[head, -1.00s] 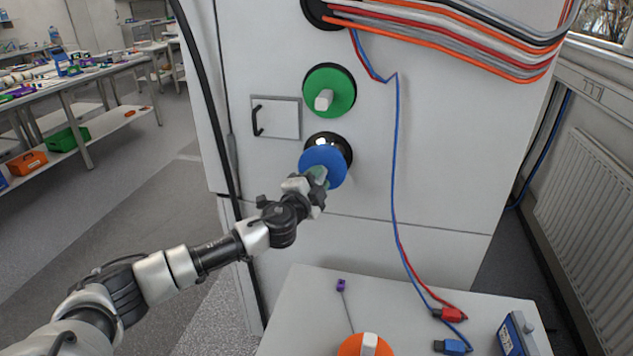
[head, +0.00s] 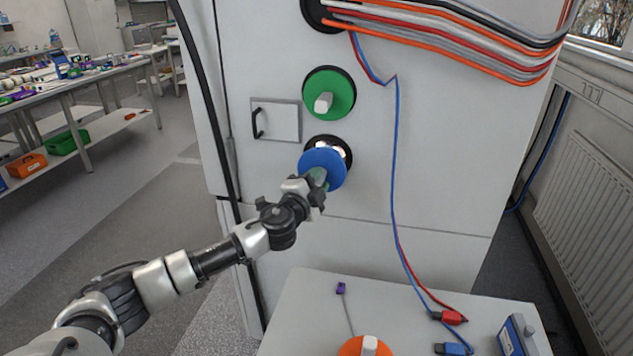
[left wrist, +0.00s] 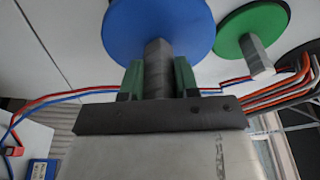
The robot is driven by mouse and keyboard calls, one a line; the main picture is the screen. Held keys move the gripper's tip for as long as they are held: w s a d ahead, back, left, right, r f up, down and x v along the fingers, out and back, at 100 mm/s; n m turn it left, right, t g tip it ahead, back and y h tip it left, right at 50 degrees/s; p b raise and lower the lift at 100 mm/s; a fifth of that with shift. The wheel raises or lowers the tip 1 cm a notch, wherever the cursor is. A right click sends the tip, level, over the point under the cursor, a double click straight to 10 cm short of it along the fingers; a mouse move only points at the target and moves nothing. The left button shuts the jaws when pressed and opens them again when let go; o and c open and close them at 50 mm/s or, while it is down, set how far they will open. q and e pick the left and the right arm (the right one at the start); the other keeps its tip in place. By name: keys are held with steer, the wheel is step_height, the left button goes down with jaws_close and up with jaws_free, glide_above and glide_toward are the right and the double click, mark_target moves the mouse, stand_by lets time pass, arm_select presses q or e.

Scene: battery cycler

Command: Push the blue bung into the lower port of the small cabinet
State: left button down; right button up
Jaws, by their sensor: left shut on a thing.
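The blue bung (head: 324,166) is a round blue disc with a grey handle, and my left gripper (head: 317,180) is shut on that handle. The bung is in front of the dark lower port (head: 345,150) of the cabinet (head: 450,150). It covers the port's lower left, and the upper right rim shows past it. I cannot tell whether the bung touches the port. In the left wrist view the blue bung (left wrist: 158,30) fills the upper middle, with its grey handle between the green finger pads of my left gripper (left wrist: 158,75). My right gripper is not in view.
A green bung (head: 330,92) sits in the port above. Red and blue leads (head: 394,150) hang right of the ports. A small hatch (head: 280,119) is to the left. Below, a table (head: 300,320) holds an orange bung (head: 364,346) and a blue box (head: 515,335).

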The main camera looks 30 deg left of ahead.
arm_select(q)
steer(key=shift+w+a+r+b, duration=0.1)
steer(key=shift+w+a+b, duration=0.05)
steer(key=shift+w, duration=0.3)
steer(key=shift+w+a+r+b, duration=0.1)
steer(key=shift+w+b, duration=0.05)
steer(key=shift+w, duration=0.3)
steer(key=shift+f, duration=0.15)
stand_by(0.5)
stand_by(0.6)
steer(key=shift+w+a+b, duration=0.2)
steer(key=shift+w+b, duration=0.1)
steer(key=shift+w, duration=0.45)
steer(key=shift+w+a+b, duration=0.2)
steer(key=shift+w+b, duration=0.05)
steer(key=shift+w, duration=0.55)
steer(key=shift+w+a+b, duration=0.2)
steer(key=shift+w+b, duration=0.1)
steer(key=shift+w, duration=0.45)
stand_by(1.2)
jaws_free()
stand_by(0.5)
steer(key=shift+s, duration=0.1)
